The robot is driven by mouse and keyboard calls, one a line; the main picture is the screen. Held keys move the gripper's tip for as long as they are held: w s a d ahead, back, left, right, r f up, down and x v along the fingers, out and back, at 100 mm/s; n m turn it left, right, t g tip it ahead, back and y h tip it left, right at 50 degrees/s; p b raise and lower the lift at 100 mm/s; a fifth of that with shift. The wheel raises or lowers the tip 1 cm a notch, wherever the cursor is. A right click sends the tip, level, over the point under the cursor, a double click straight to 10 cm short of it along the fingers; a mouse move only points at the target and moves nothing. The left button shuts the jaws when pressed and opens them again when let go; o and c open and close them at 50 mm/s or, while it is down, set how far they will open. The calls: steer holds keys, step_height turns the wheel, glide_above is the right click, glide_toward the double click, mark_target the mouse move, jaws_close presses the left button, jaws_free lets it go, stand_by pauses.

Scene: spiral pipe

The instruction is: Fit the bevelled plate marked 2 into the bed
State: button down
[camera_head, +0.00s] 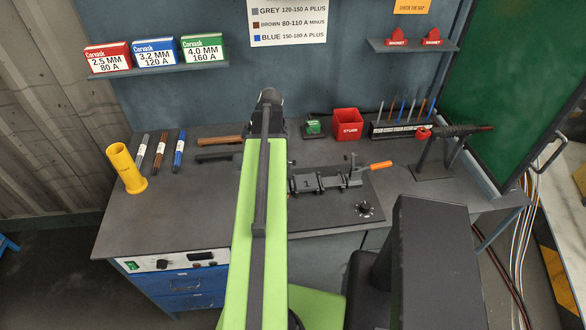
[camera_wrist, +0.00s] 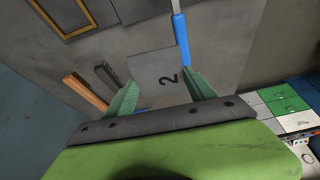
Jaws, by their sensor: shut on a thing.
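In the wrist view, my gripper (camera_wrist: 166,95) is shut on a grey plate marked 2 (camera_wrist: 155,66). The plate stands out between the two green fingers, its mark turned sideways. In the head view my green arm hides the plate and the fingers. The bed (camera_head: 325,182) is a dark fixture on the workbench, just right of my arm. A grey piece marked 1 (camera_head: 308,183) sits at its left part. A lever with an orange handle (camera_head: 380,165) is at its right end. The bed cannot be made out in the wrist view.
The workbench (camera_head: 180,220) holds a yellow cup (camera_head: 127,167), rod bundles (camera_head: 160,150), a wooden-handled tool (camera_head: 220,140), a red bin (camera_head: 347,123) and a torch stand (camera_head: 433,160). A round knob (camera_head: 365,208) is before the bed. A blue rod-like thing (camera_wrist: 181,40) passes close to the right finger.

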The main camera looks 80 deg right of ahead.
steer(key=w+d+f+b, duration=0.1)
steer(key=w+d+f, duration=0.15)
steer(key=w, duration=0.25)
steer(key=shift+n, duration=0.3)
steer(key=f+b, duration=0.6)
steer(key=b, duration=0.1)
steer(key=f+b, duration=0.3)
steer(key=f, duration=0.1)
steer(key=shift+s+d+f+b, duration=0.1)
steer(key=shift+s+d+b, duration=0.05)
steer(key=shift+d+b, duration=0.2)
steer(key=shift+r, duration=0.2)
steer(key=shift+f, duration=0.15)
steer(key=shift+c, duration=1.6)
jaws_free()
